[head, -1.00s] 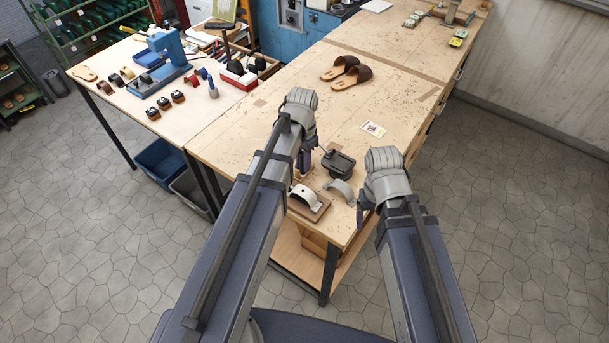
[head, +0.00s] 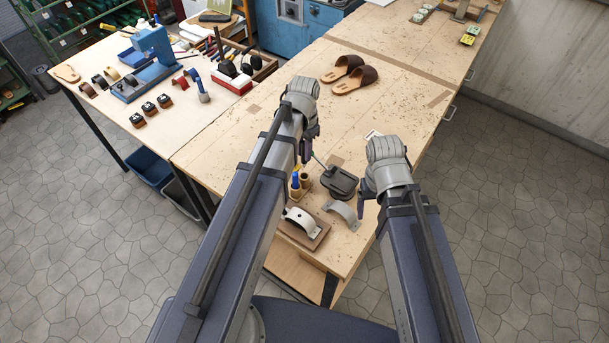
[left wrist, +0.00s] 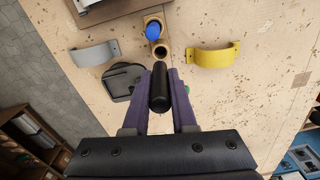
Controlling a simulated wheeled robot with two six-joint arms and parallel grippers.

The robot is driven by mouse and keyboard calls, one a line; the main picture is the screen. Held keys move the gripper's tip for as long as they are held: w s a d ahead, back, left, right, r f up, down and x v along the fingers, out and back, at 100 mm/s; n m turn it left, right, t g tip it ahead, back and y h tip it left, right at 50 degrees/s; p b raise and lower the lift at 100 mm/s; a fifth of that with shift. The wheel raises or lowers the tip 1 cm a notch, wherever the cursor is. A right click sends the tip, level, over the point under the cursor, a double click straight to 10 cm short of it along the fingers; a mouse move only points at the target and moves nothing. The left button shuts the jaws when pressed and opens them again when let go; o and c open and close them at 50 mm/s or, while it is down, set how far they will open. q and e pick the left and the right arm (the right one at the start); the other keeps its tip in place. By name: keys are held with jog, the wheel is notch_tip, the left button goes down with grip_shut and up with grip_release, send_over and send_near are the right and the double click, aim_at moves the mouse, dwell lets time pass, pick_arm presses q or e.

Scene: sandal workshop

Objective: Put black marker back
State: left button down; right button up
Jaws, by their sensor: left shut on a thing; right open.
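My left gripper (head: 308,148) is shut on the black marker (left wrist: 160,88), which sits between its fingers (left wrist: 160,95) in the left wrist view. A wooden holder with two round cups stands on the bench. One cup holds a blue marker (left wrist: 153,30); the other cup (left wrist: 160,50) looks empty, and the black marker's far end points toward it, apart from it. In the head view the blue marker (head: 295,181) and the cup (head: 307,181) show just below my left gripper. My right gripper (head: 370,195) is open and empty, right of the black stand.
The black stand (head: 339,182) is close right of the holder. A pale curved strap piece (head: 300,217) lies on a wooden board, with a grey one (head: 342,213) beside it. Brown sandals (head: 347,74) lie farther back.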

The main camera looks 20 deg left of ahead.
aim_at(304, 162)
pick_arm(q)
notch_tip(304, 162, down, 6)
jog(key=b, duration=0.4)
jog(key=shift+w+r+b, duration=0.15)
jog(key=shift+r+b, duration=0.05)
jog(key=shift+b, duration=0.2)
jog(key=shift+f+b, duration=1.95)
jog(key=shift+b, duration=0.05)
pick_arm(e)
jog(key=shift+w+f, duration=0.1)
jog(key=shift+f, duration=4.65)
pick_arm(q)
jog(key=shift+f, duration=0.1)
jog(key=shift+f, duration=0.15)
pick_arm(e)
jog(key=shift+f, duration=0.25)
pick_arm(q)
jog(key=c, duration=0.7)
grip_release()
pick_arm(e)
jog(key=shift+r, duration=0.1)
jog(key=shift+r, duration=0.1)
